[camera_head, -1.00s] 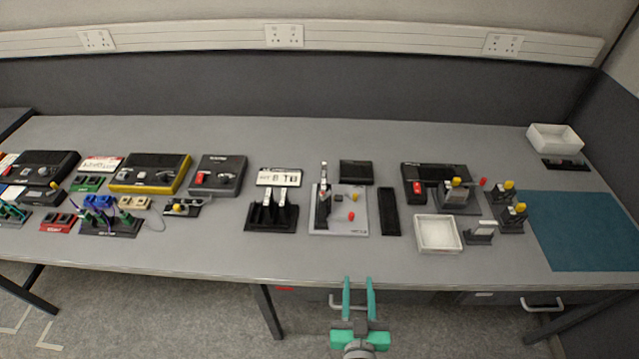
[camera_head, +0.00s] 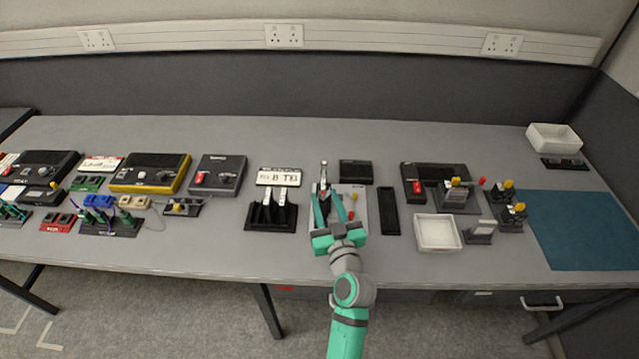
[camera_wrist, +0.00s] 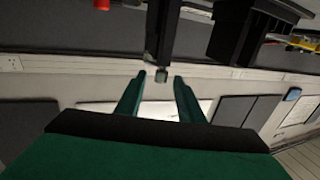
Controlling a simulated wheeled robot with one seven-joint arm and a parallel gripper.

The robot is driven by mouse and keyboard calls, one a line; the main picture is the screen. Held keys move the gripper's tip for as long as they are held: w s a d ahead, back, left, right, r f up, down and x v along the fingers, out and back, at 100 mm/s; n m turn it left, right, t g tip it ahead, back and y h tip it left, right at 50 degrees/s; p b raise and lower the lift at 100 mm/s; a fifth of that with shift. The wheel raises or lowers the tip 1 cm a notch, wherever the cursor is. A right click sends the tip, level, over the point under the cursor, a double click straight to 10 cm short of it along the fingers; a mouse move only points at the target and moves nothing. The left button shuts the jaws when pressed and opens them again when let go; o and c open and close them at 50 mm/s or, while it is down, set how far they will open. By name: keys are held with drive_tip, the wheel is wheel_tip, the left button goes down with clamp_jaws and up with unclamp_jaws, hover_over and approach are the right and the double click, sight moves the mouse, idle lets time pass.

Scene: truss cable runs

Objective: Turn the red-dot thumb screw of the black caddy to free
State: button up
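My gripper (camera_head: 327,198) is open over a light grey plate (camera_head: 361,206) at the middle of the bench. A black upright holder (camera_head: 323,188) stands on that plate between or just behind my fingers. In the wrist view my two green fingers (camera_wrist: 160,92) are apart, with a dark upright bar (camera_wrist: 160,30) ending in a small grey tip between them; I cannot tell whether they touch it. A red knob (camera_head: 351,215) and a yellow knob (camera_head: 354,196) sit on the plate beside my fingers. I cannot tell which part is the black caddy's red-dot thumb screw.
A black rack (camera_head: 271,217) with white-topped pieces stands left of the plate. A black strip (camera_head: 389,211) and a white tray (camera_head: 438,233) lie to the right. A grey block with yellow and red knobs (camera_head: 460,198) stands farther right. The back of the bench is clear.

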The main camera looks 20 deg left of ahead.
sight(321, 192)
drive_tip(key=x, duration=0.6)
drive_tip(key=shift+w+a, duration=0.25)
drive_tip(key=shift+a, duration=0.15)
